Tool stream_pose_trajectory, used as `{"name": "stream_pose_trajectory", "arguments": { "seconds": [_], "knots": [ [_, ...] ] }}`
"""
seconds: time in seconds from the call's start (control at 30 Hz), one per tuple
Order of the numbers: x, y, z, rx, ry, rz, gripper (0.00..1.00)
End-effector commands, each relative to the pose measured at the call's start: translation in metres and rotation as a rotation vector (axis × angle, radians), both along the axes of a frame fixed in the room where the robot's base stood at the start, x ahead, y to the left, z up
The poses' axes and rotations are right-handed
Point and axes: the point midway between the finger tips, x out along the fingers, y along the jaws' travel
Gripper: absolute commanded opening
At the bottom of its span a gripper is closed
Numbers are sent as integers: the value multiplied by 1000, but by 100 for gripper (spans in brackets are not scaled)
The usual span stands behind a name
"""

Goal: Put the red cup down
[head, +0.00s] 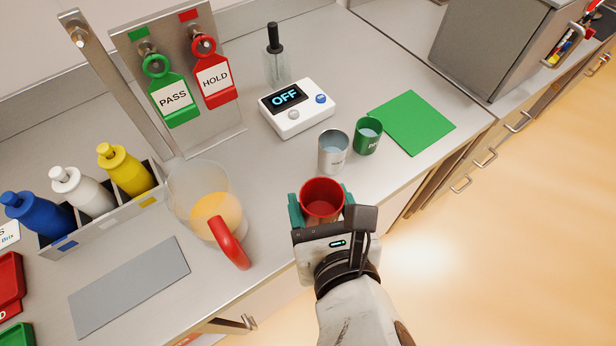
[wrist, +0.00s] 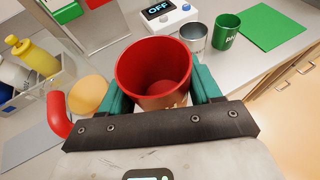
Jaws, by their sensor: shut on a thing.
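The red cup (head: 322,198) is upright between the green fingers of my gripper (head: 321,208), which is shut on its sides. The cup also shows in the wrist view (wrist: 154,72), its inside red and seemingly empty. In the head view the cup is at the counter's front edge, and I cannot tell whether its base touches anything. Its lower part is hidden by my gripper. The grey counter (head: 285,165) lies behind and to the left of it.
A metal cup (head: 333,152) and a green cup (head: 368,137) stand just behind. A green mat (head: 413,123) lies at the right. A jug with a red handle (head: 229,243) stands left, beside a grey mat (head: 130,287). A white device reading OFF (head: 297,107) is farther back.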

Motion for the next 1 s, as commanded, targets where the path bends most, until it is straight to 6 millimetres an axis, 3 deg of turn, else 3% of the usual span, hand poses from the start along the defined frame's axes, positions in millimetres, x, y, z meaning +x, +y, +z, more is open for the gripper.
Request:
{"name": "stream_pose_trajectory", "arguments": {
  "seconds": [0.37, 0.5, 0.7, 1.0],
  "knots": [
    [75, 31, -35, -1, 0, -2, 31],
    [95, 39, -63, -3, 3, -2, 31],
    [114, 47, -86, 0, 0, -1, 31],
    [123, 51, -107, -2, 3, -1, 31]
  ]
}}
